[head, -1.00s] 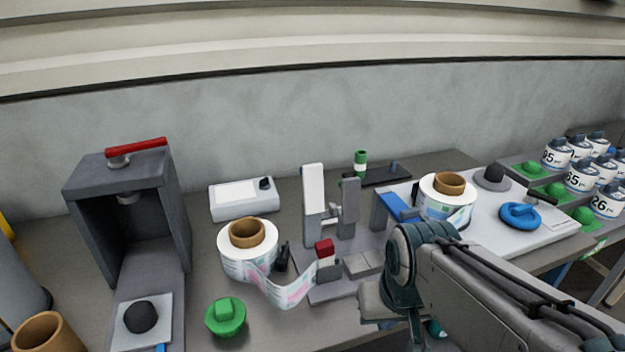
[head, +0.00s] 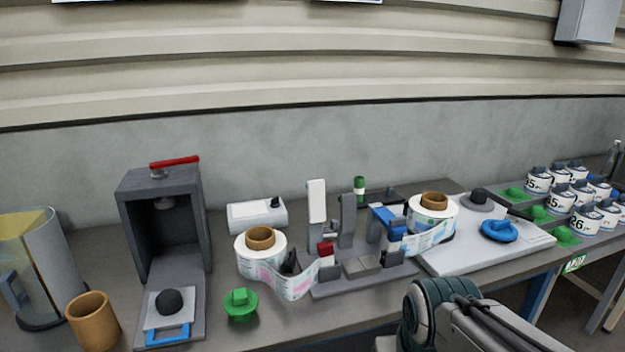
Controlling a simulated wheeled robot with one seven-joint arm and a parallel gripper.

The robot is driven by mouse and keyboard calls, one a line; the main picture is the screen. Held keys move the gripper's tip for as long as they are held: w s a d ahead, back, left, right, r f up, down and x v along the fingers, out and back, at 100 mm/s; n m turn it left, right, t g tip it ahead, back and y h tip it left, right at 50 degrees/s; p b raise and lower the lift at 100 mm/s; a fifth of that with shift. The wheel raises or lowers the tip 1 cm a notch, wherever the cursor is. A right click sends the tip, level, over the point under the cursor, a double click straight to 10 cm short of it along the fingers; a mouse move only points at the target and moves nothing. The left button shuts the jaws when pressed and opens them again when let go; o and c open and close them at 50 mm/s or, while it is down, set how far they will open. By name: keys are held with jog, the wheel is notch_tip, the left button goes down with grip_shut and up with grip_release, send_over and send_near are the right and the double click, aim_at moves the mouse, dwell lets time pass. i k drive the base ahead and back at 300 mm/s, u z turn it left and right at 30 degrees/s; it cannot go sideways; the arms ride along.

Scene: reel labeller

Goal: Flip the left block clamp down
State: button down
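A grey block fixture (head: 362,284) stands mid-bench. At its left, a red-topped small block (head: 326,253) sits at the end of the label strip (head: 290,283) from the left reel (head: 261,248). Behind it a white-faced plate (head: 317,205) stands upright, with a grey plate (head: 347,216) upright to its right. Which of these is the left block clamp is not marked. A blue-topped part (head: 386,217) is at the right, by the strip of the right reel (head: 433,212). My arm shows at the bottom right; my gripper is out of view.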

aim_at(316, 197)
jog(key=z, duration=0.1)
jog(key=i, duration=1.25)
jog(key=u, duration=0.6)
